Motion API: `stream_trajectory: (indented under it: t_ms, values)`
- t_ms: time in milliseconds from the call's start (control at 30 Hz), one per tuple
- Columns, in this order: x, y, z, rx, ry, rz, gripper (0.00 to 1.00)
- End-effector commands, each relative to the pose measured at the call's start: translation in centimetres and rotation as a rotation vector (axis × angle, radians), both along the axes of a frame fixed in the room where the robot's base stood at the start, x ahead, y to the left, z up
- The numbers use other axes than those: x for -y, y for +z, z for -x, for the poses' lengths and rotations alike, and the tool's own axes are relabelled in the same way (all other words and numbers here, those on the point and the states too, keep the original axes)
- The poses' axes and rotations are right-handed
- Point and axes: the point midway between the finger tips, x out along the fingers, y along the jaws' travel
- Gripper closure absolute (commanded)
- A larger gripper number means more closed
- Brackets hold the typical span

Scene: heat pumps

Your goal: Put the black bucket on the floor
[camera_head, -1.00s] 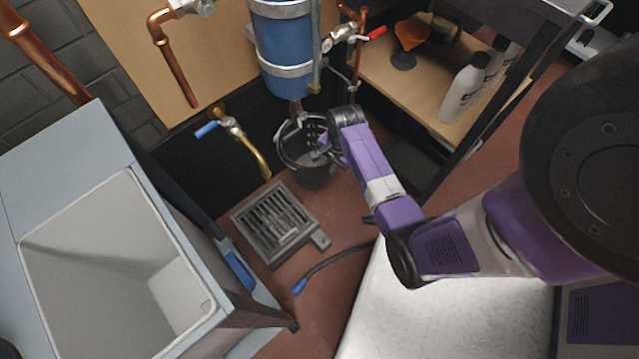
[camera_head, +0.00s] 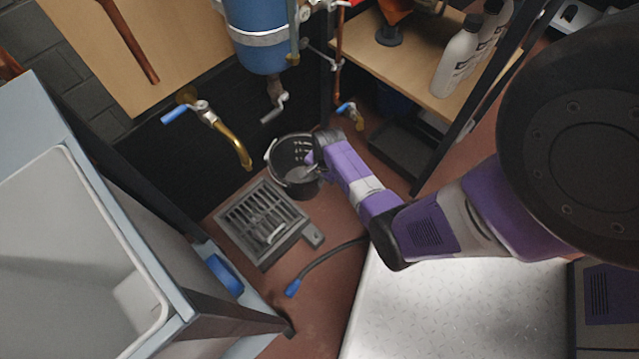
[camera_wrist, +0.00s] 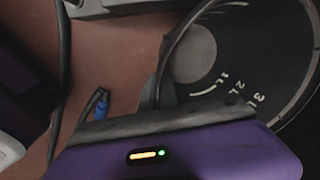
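The black bucket (camera_head: 291,178) is below the blue tank, beside the floor drain. In the head view my gripper (camera_head: 311,164) is at the bucket's right side and over its rim. The wrist view shows the bucket's inside (camera_wrist: 250,65) with white litre marks. The bucket looks roughly upright. Whether its base touches the red-brown floor (camera_head: 325,300) cannot be told.
A grated drain (camera_head: 262,222) lies left of the bucket, with a blue-tipped cable (camera_head: 320,264) in front. A brass tap (camera_head: 222,132) and the blue tank (camera_head: 258,35) are behind. A shelf (camera_head: 400,65) with white bottles stands right; a sink (camera_head: 70,270) stands left.

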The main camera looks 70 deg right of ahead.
Motion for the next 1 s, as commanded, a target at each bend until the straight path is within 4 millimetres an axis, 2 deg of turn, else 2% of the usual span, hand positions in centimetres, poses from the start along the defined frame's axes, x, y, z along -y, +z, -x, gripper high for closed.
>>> stream_trajectory:
  t_ms: [33,67,433,567,867,1000]
  values:
    - [0.1,-1.0,0.0,0.001,-0.001,0.000,1.00]
    - [0.1,-1.2,0.0,0.001,0.000,0.000,1.00]
    - [0.0,-1.4,-0.1,0.001,0.000,0.000,1.00]
    - [0.0,-1.4,0.0,0.000,0.000,0.000,0.74]
    - [0.0,-1.3,0.0,0.000,0.001,0.000,0.74]
    - [0.0,-0.3,0.0,0.001,0.001,0.000,0.74]
